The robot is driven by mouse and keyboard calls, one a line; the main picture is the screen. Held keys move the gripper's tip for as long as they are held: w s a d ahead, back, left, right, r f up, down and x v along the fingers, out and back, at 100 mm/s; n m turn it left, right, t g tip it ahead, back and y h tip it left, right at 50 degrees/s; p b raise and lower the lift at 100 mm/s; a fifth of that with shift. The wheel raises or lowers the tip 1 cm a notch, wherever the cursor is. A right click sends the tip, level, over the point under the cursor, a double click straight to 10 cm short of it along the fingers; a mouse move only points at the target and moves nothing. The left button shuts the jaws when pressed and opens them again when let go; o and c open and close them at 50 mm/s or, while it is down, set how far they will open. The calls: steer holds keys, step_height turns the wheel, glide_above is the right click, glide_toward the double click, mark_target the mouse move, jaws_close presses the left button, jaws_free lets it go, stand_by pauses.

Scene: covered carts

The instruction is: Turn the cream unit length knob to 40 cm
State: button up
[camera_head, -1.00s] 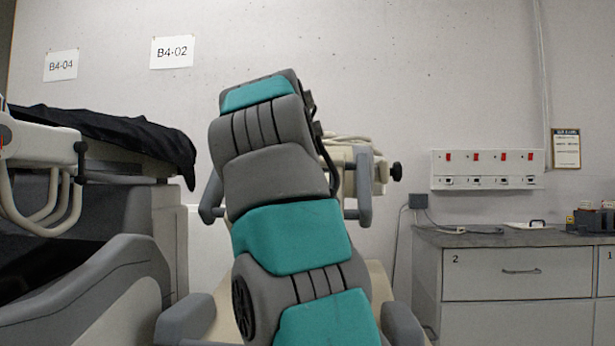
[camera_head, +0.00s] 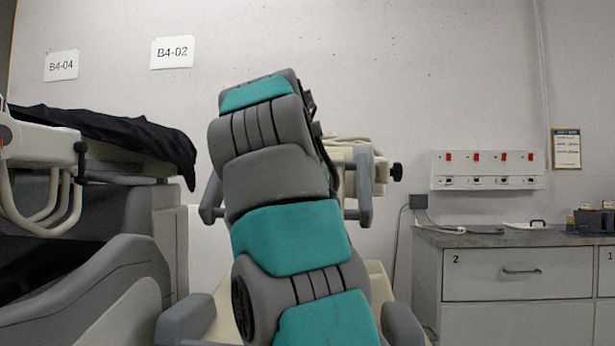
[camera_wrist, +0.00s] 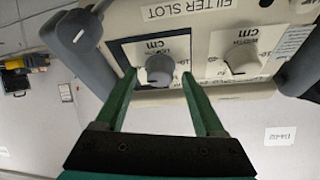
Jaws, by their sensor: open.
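In the wrist view my gripper (camera_wrist: 160,76) is open, with one green finger on each side of a grey round knob (camera_wrist: 160,68). The knob sits in a dark-framed panel marked "cm"; the rest of its label is too blurred to read surely. I cannot tell whether the fingers touch the knob. A second, pale knob (camera_wrist: 241,67) on a light panel, also marked "cm", lies to the right, outside the fingers. Both are on the cream unit (camera_wrist: 215,16), which shows in the head view (camera_head: 352,175) partly behind my arm. My gripper is hidden there.
Grey handles flank the cream unit in the wrist view, at left (camera_wrist: 78,42) and right (camera_wrist: 300,65). In the head view a cart with a black cover (camera_head: 110,130) stands left, and a drawer counter (camera_head: 515,272) stands right.

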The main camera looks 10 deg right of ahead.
steer(key=v, duration=0.7)
steer(key=shift+s, duration=0.3)
steer(key=shift+a+r, duration=0.1)
steer(key=shift+a, duration=0.05)
